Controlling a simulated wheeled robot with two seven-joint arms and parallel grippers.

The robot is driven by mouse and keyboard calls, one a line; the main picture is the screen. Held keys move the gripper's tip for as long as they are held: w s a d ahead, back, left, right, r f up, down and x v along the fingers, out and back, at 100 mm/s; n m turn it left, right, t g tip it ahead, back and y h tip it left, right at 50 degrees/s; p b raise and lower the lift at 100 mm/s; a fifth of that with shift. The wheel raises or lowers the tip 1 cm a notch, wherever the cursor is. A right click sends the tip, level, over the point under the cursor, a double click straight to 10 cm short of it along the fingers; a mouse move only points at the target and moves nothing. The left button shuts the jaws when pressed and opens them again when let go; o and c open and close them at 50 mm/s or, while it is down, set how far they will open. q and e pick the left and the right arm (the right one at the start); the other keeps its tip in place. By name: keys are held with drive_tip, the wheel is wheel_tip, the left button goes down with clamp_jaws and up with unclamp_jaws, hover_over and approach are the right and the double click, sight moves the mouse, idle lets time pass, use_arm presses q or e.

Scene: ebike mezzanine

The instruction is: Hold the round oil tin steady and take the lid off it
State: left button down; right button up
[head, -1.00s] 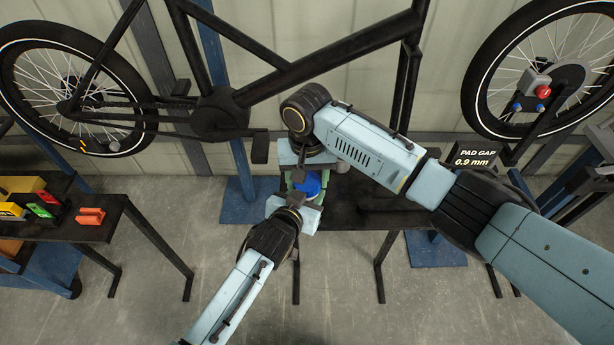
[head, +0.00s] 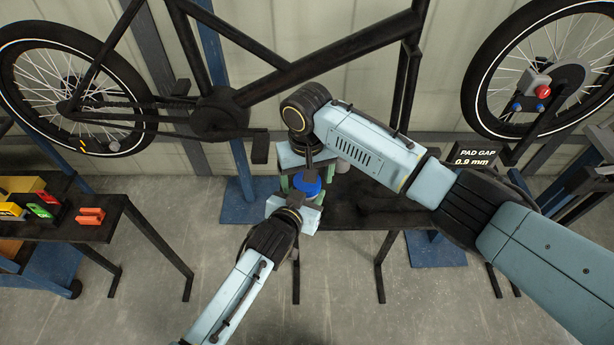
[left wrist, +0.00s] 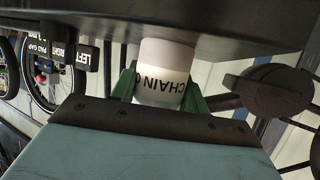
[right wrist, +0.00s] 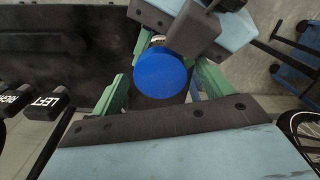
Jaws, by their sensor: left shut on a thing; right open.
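The oil tin (left wrist: 163,75) is white with a dark-lettered "CHAIN O" label. It stands between the green fingers of my left gripper (left wrist: 162,92), which is shut on it. The round blue lid (head: 306,187) shows in the head view and also in the right wrist view (right wrist: 160,73). My right gripper (right wrist: 163,85) is open, its green fingers on either side of the lid, with a gap visible.
A black bench (head: 370,212) lies under and right of the grippers. A bicycle frame (head: 330,60) hangs behind. A side table at left holds an orange block (head: 90,215) and several coloured items. A "PAD GAP 0.9 mm" sign (head: 474,157) stands at right.

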wheel_tip(320, 180, up, 4)
drive_tip(key=shift+r, duration=0.2)
drive_tip(key=shift+c, duration=0.2)
drive_tip(key=shift+a+r+m, duration=0.35)
drive_tip(key=shift+r+m, duration=0.25)
drive_tip(key=shift+r, duration=0.25)
drive_tip(key=shift+r+m, duration=0.4)
drive_tip(key=shift+d+r+m, duration=0.25)
drive_tip(key=shift+r+m, duration=0.15)
drive_tip(key=shift+m, duration=0.2)
drive_tip(key=shift+d+f, duration=0.1)
drive_tip(key=shift+f, duration=0.45)
wheel_tip(320, 180, down, 7)
drive_tip(key=shift+r, duration=0.1)
